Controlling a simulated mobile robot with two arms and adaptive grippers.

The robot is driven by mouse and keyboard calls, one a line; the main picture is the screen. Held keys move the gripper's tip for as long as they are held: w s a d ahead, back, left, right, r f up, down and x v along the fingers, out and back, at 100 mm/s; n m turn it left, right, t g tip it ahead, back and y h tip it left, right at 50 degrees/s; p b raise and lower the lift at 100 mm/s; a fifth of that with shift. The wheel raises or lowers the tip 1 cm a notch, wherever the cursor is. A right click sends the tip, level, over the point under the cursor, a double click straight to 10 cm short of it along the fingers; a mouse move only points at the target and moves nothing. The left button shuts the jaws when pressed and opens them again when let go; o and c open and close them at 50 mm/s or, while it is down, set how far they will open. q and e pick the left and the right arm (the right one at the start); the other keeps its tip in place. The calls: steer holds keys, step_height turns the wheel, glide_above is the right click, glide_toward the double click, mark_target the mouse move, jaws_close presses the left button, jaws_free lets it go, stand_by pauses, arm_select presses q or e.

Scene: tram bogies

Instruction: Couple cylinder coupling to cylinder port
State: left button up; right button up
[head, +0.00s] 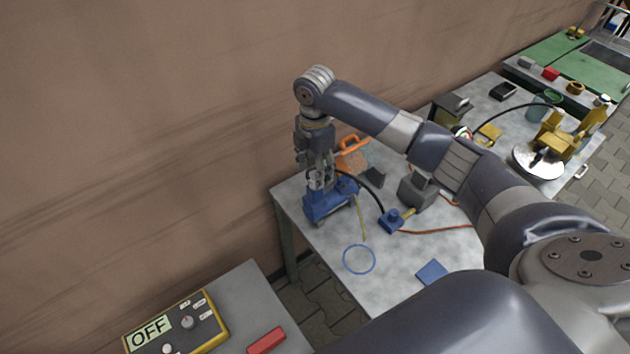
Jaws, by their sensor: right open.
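My right gripper (317,183) points down over a blue unit (330,207) at the left end of the grey table. Its fingers are open around or just above the top of the unit; I cannot tell whether they touch it. A black hose (368,187) arcs from near the gripper to a small blue block (391,220) with a yellow end. I cannot tell which of these parts are the cylinder coupling and the cylinder port; they are small and partly hidden by the gripper. My left gripper is not in view.
The grey table (385,281) also bears an orange-handled item (352,143), a dark grey block (417,190), a blue ring (359,259) and a blue square (432,272). A yellow meter reading OFF (176,324) and a red bar (266,340) lie front left. A wall stands behind.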

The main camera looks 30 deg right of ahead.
steer(key=shift+r, duration=2.2)
steer(key=shift+f, duration=0.1)
